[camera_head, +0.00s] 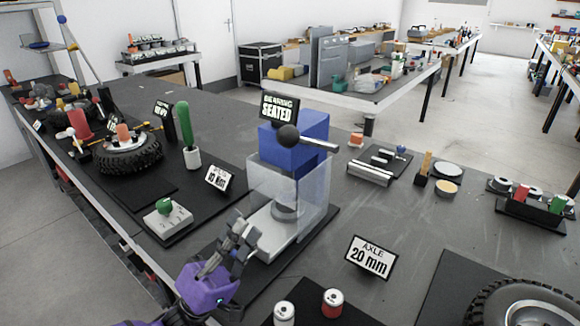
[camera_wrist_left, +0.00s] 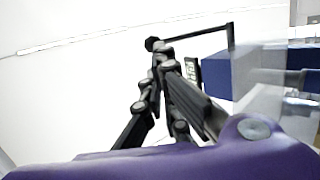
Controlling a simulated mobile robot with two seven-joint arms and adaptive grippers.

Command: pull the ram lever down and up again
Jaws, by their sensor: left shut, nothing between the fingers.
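The blue press (camera_head: 295,150) stands on the bench with a clear guard (camera_head: 318,210) around its lower part. The rod lies roughly level. In the left wrist view the lever (camera_wrist_left: 195,35) and its knob (camera_wrist_left: 152,43) show beyond the fingers. My left gripper (camera_head: 240,230), on a purple wrist, is shut and empty. It is in front of the press and below the lever, apart from the knob. My right gripper is not in view.
A "BEARING SEATED" sign (camera_head: 279,109) sits on the press. A numbered box with a green knob (camera_head: 168,219) is left of my gripper. Red and white cans (camera_head: 332,302) stand at the front. An "AXLE 20 mm" sign (camera_head: 369,257) is to the right, with bare bench around it.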

